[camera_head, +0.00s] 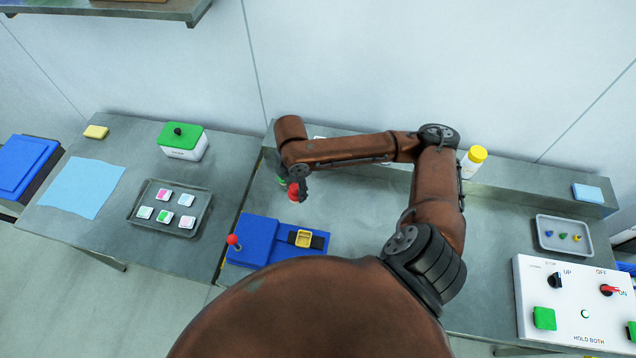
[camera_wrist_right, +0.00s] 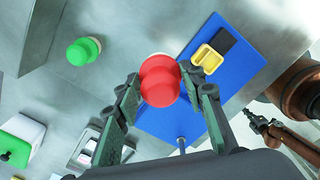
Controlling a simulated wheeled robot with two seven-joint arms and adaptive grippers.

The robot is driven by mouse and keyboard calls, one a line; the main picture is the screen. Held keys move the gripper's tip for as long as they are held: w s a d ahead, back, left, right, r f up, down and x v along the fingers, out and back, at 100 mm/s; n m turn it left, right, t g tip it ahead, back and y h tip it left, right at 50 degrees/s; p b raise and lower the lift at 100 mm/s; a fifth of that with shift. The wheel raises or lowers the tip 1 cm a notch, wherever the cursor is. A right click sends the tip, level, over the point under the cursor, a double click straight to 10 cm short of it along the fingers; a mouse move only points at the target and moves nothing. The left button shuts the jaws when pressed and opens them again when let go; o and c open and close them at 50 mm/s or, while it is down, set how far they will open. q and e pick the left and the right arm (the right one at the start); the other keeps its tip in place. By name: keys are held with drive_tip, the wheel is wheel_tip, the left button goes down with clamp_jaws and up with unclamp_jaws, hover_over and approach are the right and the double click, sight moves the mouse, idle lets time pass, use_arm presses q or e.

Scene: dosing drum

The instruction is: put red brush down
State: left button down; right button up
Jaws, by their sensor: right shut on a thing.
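The red brush (camera_wrist_right: 160,82) shows as a rounded red knob in the right wrist view, between the fingers of my right gripper (camera_wrist_right: 163,92). In the head view the red brush (camera_head: 293,191) is at the tip of my right gripper (camera_head: 299,186), near the left of the bench and behind the blue unit. The gripper is shut on it. The brush's lower part is hidden. A brown arm with a small dark gripper, likely my left (camera_wrist_right: 262,124), shows at the right of the wrist view; its jaws are unclear.
A green-knobbed object (camera_wrist_right: 83,51) stands near the brush. A blue unit (camera_head: 254,240) with a yellow frame (camera_head: 304,239) and a red-balled lever (camera_head: 232,240) lies in front. A grey tray (camera_head: 143,197) with several tiles is left; a yellow-capped bottle (camera_head: 472,163) is right.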

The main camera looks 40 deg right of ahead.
drive_tip(key=s+d+n+p, duration=0.4)
drive_tip(key=s+n, duration=0.2)
drive_tip(key=n, duration=0.5)
drive_tip(key=w+d+f, duration=0.2)
drive_tip(key=w+f, duration=0.1)
drive_tip(key=w+d+f+p, duration=0.1)
drive_tip(key=w+d+f, duration=0.2)
drive_tip(key=w, duration=0.1)
drive_tip(key=w+d+f+p, duration=0.1)
drive_tip(key=w+d+f, duration=0.2)
drive_tip(key=shift+w+d+f, duration=0.2)
drive_tip(key=shift+w, duration=0.15)
drive_tip(key=shift+d+f+p, duration=0.1)
drive_tip(key=shift+f+p, duration=0.2)
drive_tip(key=shift+f, duration=1.35)
drive_tip(key=shift+f, duration=0.15)
drive_tip(key=o, duration=1.1)
